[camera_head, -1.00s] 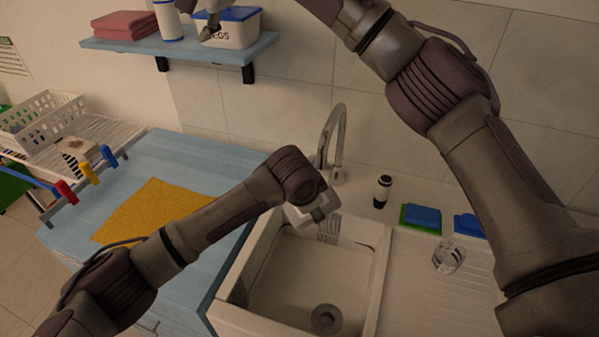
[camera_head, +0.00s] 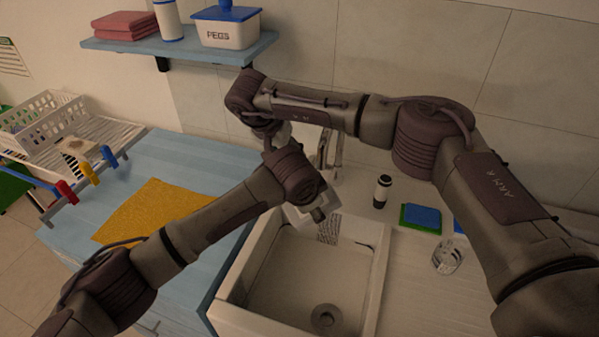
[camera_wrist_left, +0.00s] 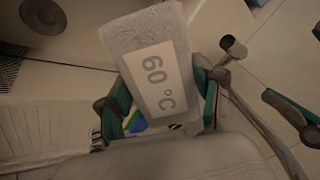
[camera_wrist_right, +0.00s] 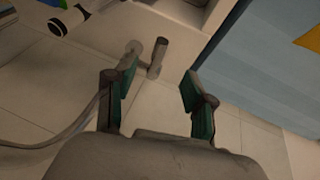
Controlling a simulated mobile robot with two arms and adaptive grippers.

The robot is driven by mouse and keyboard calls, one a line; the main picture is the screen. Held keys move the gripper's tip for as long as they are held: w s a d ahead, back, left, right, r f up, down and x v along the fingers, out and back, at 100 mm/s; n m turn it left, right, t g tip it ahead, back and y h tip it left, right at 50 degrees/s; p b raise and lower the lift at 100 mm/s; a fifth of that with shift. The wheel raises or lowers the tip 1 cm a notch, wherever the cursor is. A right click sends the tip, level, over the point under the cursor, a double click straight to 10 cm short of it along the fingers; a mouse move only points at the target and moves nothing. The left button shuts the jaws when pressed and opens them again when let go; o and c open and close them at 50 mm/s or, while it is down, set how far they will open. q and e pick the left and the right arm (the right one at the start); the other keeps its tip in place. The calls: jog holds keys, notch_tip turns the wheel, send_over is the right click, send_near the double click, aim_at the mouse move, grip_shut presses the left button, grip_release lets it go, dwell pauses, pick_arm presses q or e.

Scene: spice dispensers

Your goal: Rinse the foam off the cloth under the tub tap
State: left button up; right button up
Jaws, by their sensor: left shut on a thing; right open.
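My left gripper (camera_wrist_left: 160,95) is shut on a grey, fuzzy cloth (camera_wrist_left: 150,30) with a pale "60 °C" label. No distinct foam shows on its visible face. In the head view the left gripper (camera_head: 318,210) hangs over the back of the white tub (camera_head: 240,282), whose drain (camera_head: 326,319) shows. The metal tap (camera_head: 338,158) stands behind the tub, partly hidden by my arms. Its spout end (camera_wrist_left: 233,47) is right of the cloth in the left wrist view. My right gripper (camera_wrist_right: 155,85) is open and empty; a metal tap part (camera_wrist_right: 158,58) appears beyond its fingertips. No running water is visible.
A yellow cloth (camera_head: 150,210) lies on the blue counter (camera_head: 190,160) at left. My two arms are close together by the tap.

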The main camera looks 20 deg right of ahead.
jog(key=x, duration=0.9)
jog(key=shift+w+d+f, duration=0.1)
jog(key=shift+f, duration=0.2)
jog(key=shift+c, duration=0.2)
grip_shut()
